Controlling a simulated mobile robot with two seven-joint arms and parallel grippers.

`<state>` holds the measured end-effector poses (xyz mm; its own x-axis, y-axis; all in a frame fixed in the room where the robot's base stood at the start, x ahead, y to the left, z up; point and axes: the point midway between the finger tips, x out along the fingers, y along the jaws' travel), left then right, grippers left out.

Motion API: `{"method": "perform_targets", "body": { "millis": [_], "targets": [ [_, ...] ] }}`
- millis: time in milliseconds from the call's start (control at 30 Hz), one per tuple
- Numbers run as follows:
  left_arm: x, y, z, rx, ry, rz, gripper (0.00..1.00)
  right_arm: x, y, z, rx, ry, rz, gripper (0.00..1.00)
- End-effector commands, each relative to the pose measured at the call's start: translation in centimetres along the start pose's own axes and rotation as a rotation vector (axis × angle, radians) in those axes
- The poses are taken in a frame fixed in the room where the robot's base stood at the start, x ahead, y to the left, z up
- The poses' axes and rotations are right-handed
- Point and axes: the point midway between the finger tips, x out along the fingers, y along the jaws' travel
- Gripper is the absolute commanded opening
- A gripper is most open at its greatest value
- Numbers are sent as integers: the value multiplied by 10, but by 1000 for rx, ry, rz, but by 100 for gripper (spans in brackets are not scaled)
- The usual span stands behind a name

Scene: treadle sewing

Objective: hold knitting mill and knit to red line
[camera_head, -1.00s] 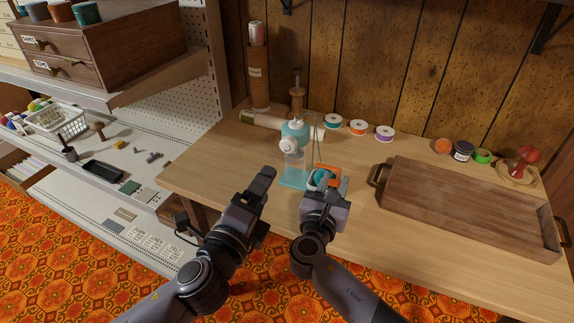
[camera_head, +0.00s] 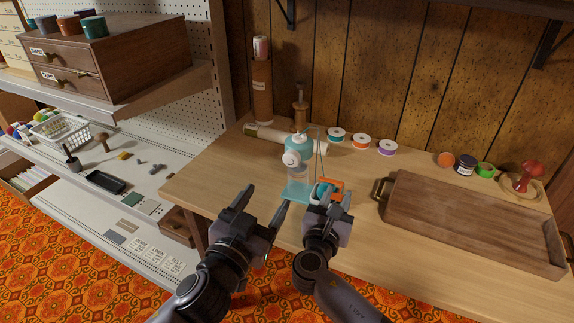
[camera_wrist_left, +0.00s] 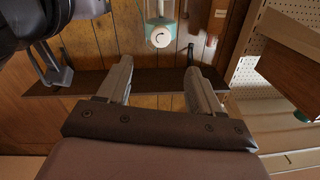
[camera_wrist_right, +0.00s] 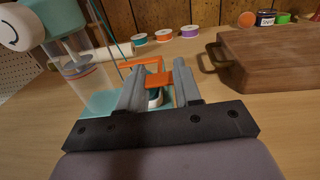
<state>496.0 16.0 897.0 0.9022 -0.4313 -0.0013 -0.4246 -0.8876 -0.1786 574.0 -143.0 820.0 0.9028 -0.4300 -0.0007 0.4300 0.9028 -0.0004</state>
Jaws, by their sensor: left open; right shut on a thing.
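The knitting mill (camera_head: 299,152) is a teal and clear upright device with a white round front on a teal base plate (camera_head: 297,192). It stands on the wooden table near the front edge. It shows upside down in the left wrist view (camera_wrist_left: 160,35) and at the left of the right wrist view (camera_wrist_right: 65,40). My left gripper (camera_head: 267,194) is open and empty in front of the mill. My right gripper (camera_head: 333,188) is shut on an orange part (camera_wrist_right: 157,80) at the mill's right, with a teal piece below it.
A wooden tray (camera_head: 470,213) takes up the table's right side. A brown cylinder (camera_head: 262,90) stands at the wall. Shelves with a drawer box (camera_head: 110,55) are at left.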

Motion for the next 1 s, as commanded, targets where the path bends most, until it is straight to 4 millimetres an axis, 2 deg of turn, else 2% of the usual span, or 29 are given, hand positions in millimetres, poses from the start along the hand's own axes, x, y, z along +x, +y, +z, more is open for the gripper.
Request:
{"method": "perform_targets", "body": {
  "millis": [200,433,1000],
  "targets": [
    [0,-1,0,-235,1,-2,65,0,0,0,0,-1,0,0],
    [7,-1,0,-294,3,-2,65,0,0,0,1,-1,0,0],
    [86,-2,0,-288,3,-3,65,0,0,0,0,-1,0,0]
  ]
}}
